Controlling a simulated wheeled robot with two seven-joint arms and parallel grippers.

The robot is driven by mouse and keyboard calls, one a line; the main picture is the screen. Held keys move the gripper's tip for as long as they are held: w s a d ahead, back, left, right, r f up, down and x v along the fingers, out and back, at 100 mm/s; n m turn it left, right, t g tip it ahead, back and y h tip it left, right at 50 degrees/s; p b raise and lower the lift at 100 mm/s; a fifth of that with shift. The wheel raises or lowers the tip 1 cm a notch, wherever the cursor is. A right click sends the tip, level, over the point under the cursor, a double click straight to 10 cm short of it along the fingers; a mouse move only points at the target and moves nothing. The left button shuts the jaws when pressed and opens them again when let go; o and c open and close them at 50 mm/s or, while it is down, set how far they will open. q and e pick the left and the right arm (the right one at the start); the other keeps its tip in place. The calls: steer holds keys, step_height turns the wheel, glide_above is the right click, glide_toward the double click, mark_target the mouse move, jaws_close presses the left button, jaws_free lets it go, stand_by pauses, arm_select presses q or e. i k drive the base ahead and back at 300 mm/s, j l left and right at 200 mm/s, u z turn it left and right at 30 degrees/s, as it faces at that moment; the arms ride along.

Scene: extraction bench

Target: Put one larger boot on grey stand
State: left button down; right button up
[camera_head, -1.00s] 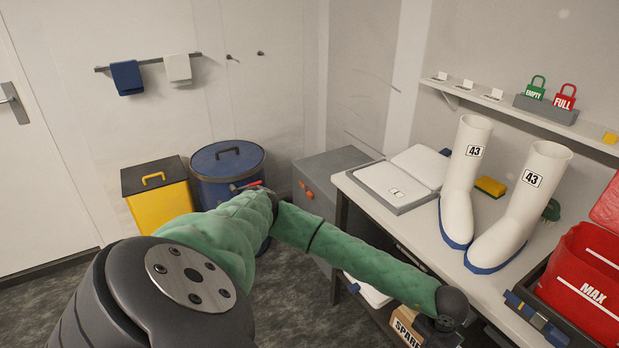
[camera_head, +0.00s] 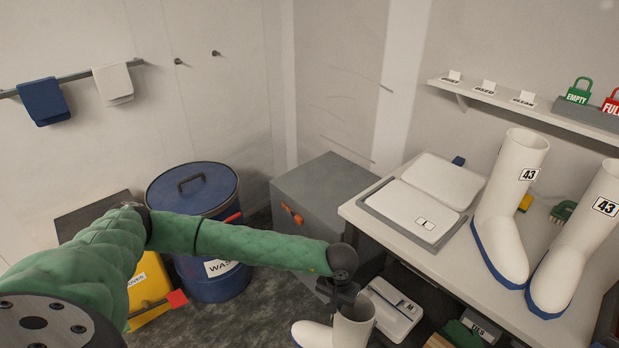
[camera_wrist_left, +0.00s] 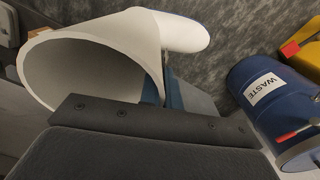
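Two tall white boots with blue soles, each marked 43, stand upright on the bench: the left one (camera_head: 508,205) and the right one (camera_head: 585,240). My left gripper (camera_head: 342,298) is in front of the bench, below its top. It appears shut on the shaft of another white boot (camera_head: 352,328), whose toe points left; its lower part is cut off by the frame edge. In the left wrist view, this boot's open top (camera_wrist_left: 85,70) lies against my dark finger. Its size mark is not visible. No clear grey stand shows. My right gripper is not in view.
A grey cabinet (camera_head: 310,190) stands left of the bench (camera_head: 450,262). A grey tray (camera_head: 375,205) with white pieces, one marked L, sits on the bench's left end. A blue waste drum (camera_head: 215,285) and yellow bin (camera_head: 145,285) stand further left.

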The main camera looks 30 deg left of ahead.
mark_target(342, 197)
steer(key=i+j, duration=0.1)
steer(key=j, duration=0.3)
steer(key=i+j, duration=0.1)
steer(key=j, duration=0.3)
steer(key=i+j, duration=0.1)
steer(key=j, duration=0.3)
steer(key=i+j, duration=0.1)
steer(key=j, duration=0.3)
steer(key=i+j, duration=0.1)
steer(key=j, duration=0.3)
